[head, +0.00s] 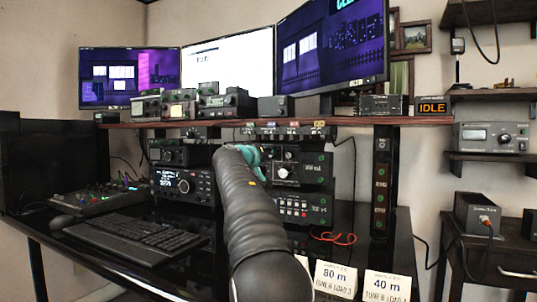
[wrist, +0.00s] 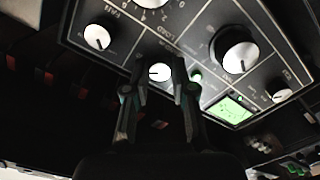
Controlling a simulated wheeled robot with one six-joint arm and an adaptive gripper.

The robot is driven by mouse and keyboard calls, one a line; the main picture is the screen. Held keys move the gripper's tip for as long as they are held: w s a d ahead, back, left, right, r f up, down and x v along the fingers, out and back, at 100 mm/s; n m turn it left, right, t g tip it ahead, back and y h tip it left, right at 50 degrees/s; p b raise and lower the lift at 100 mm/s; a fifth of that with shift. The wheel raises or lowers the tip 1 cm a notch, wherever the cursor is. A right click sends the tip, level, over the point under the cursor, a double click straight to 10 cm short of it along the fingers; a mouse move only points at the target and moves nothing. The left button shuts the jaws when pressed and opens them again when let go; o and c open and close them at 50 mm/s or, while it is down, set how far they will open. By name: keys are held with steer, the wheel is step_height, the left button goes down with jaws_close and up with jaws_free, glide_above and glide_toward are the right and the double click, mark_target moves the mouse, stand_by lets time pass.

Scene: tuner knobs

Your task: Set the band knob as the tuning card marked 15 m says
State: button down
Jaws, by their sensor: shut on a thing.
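In the wrist view, my gripper (wrist: 160,75) has a finger on each side of a small white-faced knob (wrist: 159,72) and is shut on it. I cannot read this knob's label for sure. Other white-faced knobs are on the same dark panel: one at upper left (wrist: 97,37), a large one at right (wrist: 234,52) and a small one at far right (wrist: 282,95). In the head view, my arm reaches to the radio unit (head: 303,170) and hides its left part. Cards marked 80 m (head: 336,279) and 40 m (head: 387,286) stand in front. No 15 m card is readable.
A keyboard (head: 125,240) and a mixer (head: 95,198) lie on the desk at left. Another radio (head: 185,187) stands left of my arm. A shelf (head: 330,121) runs above the units, with an orange IDLE sign (head: 432,107). A small lit green screen (wrist: 232,108) is near my gripper.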

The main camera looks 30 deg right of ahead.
steer(key=shift+n+p, duration=1.1)
steer(key=shift+n, duration=2.5)
steer(key=c, duration=1)
jaws_free()
steer(key=shift+o, duration=0.2)
steer(key=v, duration=1.2)
steer(key=shift+f, duration=0.1)
